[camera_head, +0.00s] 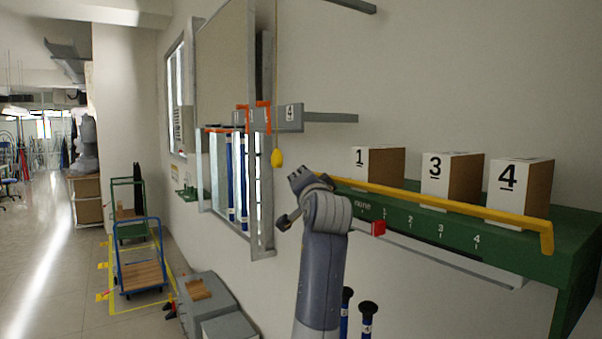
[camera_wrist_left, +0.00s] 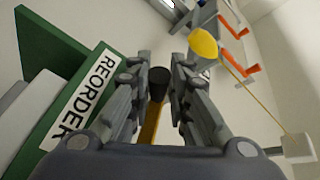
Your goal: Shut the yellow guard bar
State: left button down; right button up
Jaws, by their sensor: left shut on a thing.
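The yellow guard bar (camera_head: 440,203) runs along the front of the green shelf (camera_head: 575,235), in front of the numbered boxes, and bends down at its right end. Its left end passes behind my left gripper (camera_head: 294,200). In the left wrist view the bar (camera_wrist_left: 150,126) comes up between the fingers of my left gripper (camera_wrist_left: 157,78), with a dark end knob (camera_wrist_left: 158,83) between the fingertips. My left gripper is shut on this end. My right gripper is not in view.
White-fronted boxes 1 (camera_head: 360,163), 3 (camera_head: 434,168) and 4 (camera_head: 507,177) stand on the shelf. A red marker (camera_head: 378,228) sits on its scale. A yellow pull knob (camera_head: 277,158) hangs on a cord near my gripper. Blue rods (camera_head: 243,180) stand in a rack at left.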

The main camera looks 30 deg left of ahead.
pick_arm(q)
jog(key=m, duration=0.1)
jog(key=r+m+h, duration=0.1)
jog(key=shift+w+d+m+g+p, duration=0.1)
jog(key=shift+w+m+g+p, duration=0.2)
jog(key=shift+g, duration=0.1)
jog(key=m, duration=0.1)
jog(key=w+m+g, duration=0.1)
jog(key=shift+d+r+m+h, duration=0.2)
jog(key=shift+r+m+h, duration=0.1)
jog(key=shift+r+m, duration=0.1)
jog(key=shift+w+m+g, duration=0.1)
jog(key=shift+m+g, duration=0.2)
jog(key=shift+g, duration=0.1)
jog(key=shift+d+f, duration=0.1)
jog(key=c, duration=1.6)
grip_release()
jog(key=shift+o, duration=0.3)
jog(key=shift+w, duration=0.1)
